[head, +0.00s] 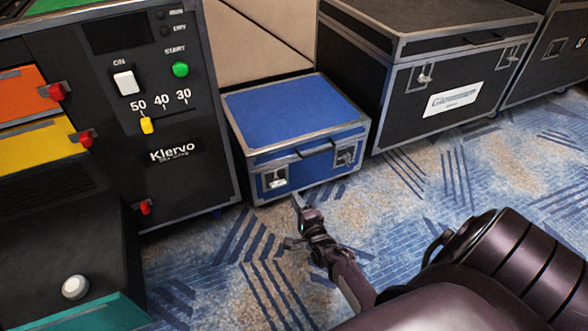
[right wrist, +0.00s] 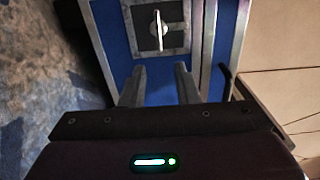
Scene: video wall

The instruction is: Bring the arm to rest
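My right gripper (head: 297,204) is in front of the blue case (head: 296,112), low over the carpet, at the end of my dark arm reaching in from the lower right. In the right wrist view its two grey fingers (right wrist: 160,80) stand apart with nothing between them, so it is open and empty. Beyond the fingertips is the case's blue front with a metal latch (right wrist: 158,30). I cannot tell whether the fingertips touch the case. My left gripper is not in view.
A black Klervo cabinet (head: 178,187) with a switch, green button and yellow slider stands left of the blue case. Black flight cases (head: 405,105) stand at right. A dark unit with a white knob (head: 75,287) is at lower left. Patterned carpet (head: 230,285) is open between.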

